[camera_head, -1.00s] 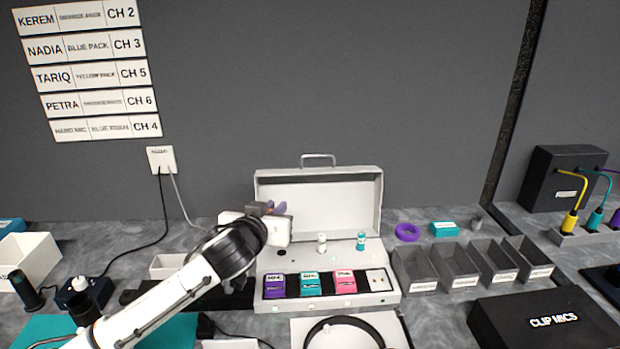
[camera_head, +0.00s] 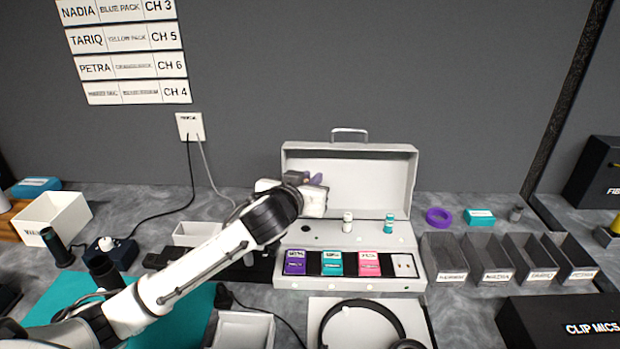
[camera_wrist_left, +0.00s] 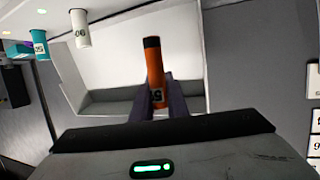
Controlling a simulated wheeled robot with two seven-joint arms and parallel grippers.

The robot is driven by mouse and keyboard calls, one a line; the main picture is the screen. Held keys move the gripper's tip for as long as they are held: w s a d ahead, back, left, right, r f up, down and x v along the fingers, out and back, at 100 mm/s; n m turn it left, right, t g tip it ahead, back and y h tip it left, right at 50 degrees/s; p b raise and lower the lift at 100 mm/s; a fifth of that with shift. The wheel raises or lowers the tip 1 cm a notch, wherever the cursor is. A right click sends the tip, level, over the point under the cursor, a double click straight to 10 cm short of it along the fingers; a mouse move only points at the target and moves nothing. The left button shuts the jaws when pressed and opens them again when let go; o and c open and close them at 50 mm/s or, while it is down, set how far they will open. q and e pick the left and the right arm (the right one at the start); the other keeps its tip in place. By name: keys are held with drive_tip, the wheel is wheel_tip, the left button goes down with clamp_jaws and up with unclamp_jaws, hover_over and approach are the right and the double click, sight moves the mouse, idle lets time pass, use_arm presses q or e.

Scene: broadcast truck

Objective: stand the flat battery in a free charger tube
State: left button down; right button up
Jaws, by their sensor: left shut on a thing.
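My left gripper (camera_head: 312,181) is in front of the open lid of the white charger case (camera_head: 375,284), above its left part. The head view does not clearly show this battery. A white battery (camera_head: 347,222) and a teal battery (camera_head: 389,223) stand upright in the case. A dark round tube opening (camera_head: 306,228) shows to their left. My right gripper is not in view.
Purple (camera_head: 295,262), teal (camera_head: 332,263) and pink (camera_head: 368,264) packs sit along the case front. Headphones (camera_head: 350,308) lie before it. Grey bins (camera_head: 447,260) and a purple tape roll (camera_head: 438,217) are to the right. A white box (camera_head: 55,218) stands at left.

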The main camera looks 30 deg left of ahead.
use_arm(q)
drive_tip(key=shift+f+b, duration=1.25)
drive_tip(key=shift+f, duration=0.9)
drive_tip(key=shift+p, duration=0.65)
drive_tip(key=shift+f+b, duration=0.85)
drive_tip(key=shift+f, duration=0.3)
drive_tip(key=c, duration=1.7)
unclamp_jaws()
drive_tip(key=shift+o, duration=0.2)
drive_tip(key=shift+s, duration=0.1)
drive_tip(key=v, duration=1)
drive_tip(key=shift+r, duration=0.1)
